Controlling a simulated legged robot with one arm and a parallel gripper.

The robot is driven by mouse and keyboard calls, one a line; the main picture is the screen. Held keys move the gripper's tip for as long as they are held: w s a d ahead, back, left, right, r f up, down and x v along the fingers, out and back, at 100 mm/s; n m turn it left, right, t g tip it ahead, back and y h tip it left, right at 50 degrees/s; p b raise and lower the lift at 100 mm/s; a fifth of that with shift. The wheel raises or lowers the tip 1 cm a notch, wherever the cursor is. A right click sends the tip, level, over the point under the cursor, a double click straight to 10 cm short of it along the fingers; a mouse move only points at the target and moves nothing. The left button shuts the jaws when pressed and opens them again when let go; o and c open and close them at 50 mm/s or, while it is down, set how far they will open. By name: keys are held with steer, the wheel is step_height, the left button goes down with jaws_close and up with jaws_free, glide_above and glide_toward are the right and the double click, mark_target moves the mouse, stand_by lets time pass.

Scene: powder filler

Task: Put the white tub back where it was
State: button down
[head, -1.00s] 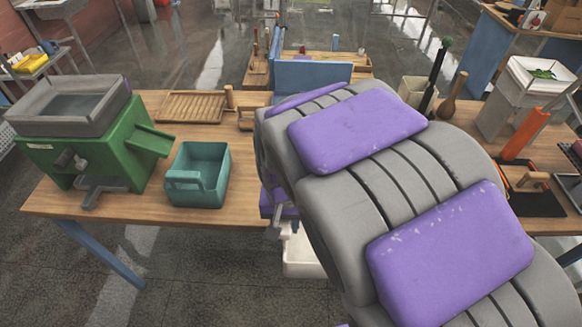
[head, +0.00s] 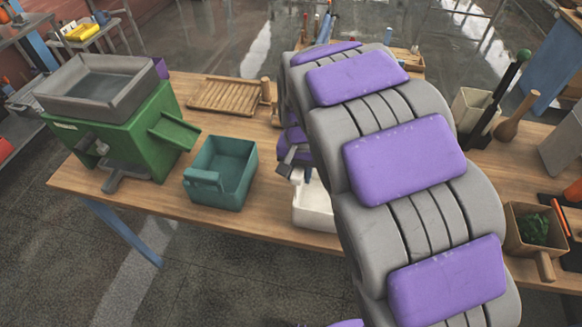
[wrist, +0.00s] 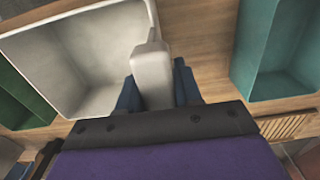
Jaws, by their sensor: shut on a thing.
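The white tub (head: 316,208) shows at the table's front edge in the head view, to the right of the teal tub (head: 220,172). My arm hides its right part. In the wrist view the white tub (wrist: 85,50) is open-topped and looks empty inside. My gripper (wrist: 155,88) is shut on its white handle, with a dark blue finger on each side. In the head view my gripper (head: 292,165) is partly hidden by the arm. I cannot tell whether the tub touches the table. The teal tub (wrist: 285,60) also shows at the right of the wrist view.
A green machine with a grey hopper (head: 98,85) stands on the left of the wooden table (head: 130,195). A slatted wooden rack (head: 228,95) lies behind the teal tub. A handled box with green contents (head: 535,230) and a dark green-handled tool (head: 500,95) stand right of my arm.

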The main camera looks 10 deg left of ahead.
steer(key=w+a+f+b, duration=0.2)
steer(key=w+a+f, duration=0.1)
steer(key=w+f, duration=0.1)
steer(key=shift+w+a, duration=0.25)
steer(key=shift+w, duration=0.05)
steer(key=c, duration=1)
jaws_free()
steer(key=shift+a+f, duration=0.15)
steer(key=shift+a, duration=0.05)
steer(key=shift+o, duration=1.2)
steer(key=shift+d, duration=0.3)
step_height(320, 180, up, 12)
steer(key=p, duration=0.2)
